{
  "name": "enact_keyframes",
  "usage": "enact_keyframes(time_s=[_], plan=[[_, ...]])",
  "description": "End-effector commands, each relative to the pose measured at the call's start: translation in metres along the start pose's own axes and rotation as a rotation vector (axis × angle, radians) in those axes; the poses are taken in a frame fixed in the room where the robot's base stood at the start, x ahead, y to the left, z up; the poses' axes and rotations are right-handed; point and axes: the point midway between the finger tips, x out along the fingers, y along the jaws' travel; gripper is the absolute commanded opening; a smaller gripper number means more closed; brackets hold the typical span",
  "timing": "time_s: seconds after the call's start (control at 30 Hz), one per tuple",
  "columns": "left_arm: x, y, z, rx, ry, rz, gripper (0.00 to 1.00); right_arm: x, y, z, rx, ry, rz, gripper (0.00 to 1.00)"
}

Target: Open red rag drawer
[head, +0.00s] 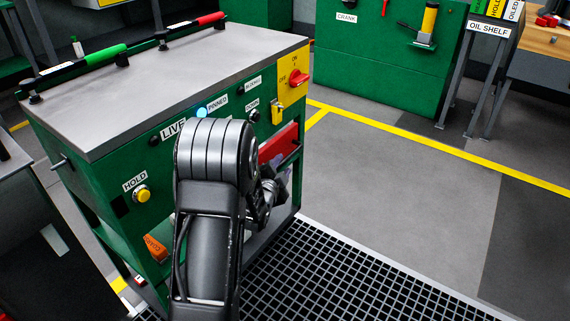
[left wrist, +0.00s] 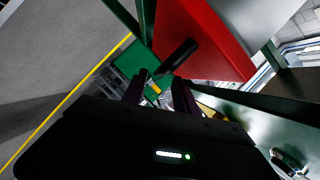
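The red drawer (head: 278,146) sits on the front right side of the green cabinet (head: 100,185), partly hidden behind my left arm in the head view. In the left wrist view the red drawer (left wrist: 215,42) shows large at the top, with a dark bar handle (left wrist: 180,54) standing out from it. My left gripper (left wrist: 160,88) has its two dark fingers apart with a gap between them. The handle is just beyond the fingertips; I cannot tell whether they touch. In the head view the fingertips are hidden by my arm. My right gripper is in neither view.
The cabinet carries a yellow HOLD button (head: 142,194), a red switch (head: 298,78) and levers with green (head: 96,56) and red grips on top. A black floor grating (head: 340,280) lies in front. Open grey floor (head: 400,180) is at the right.

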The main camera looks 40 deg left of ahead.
Motion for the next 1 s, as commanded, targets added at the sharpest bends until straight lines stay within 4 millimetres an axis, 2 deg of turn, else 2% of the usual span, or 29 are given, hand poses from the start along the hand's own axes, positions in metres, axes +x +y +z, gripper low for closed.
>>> enact_keyframes(time_s=[0.1, 0.3, 0.6, 1.0], plan=[[0.021, 0.003, 0.002, 0.002, 0.001, 0.0, 0.35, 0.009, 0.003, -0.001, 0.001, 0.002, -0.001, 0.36], [0.041, 0.001, 0.001, 0.0, 0.0, -0.001, 0.35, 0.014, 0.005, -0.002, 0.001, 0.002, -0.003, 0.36], [0.043, 0.001, 0.001, -0.001, -0.001, 0.001, 0.35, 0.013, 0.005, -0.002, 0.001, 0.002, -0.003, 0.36], [0.043, 0.001, 0.001, -0.001, -0.001, 0.001, 0.03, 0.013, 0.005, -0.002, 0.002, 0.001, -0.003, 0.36]])
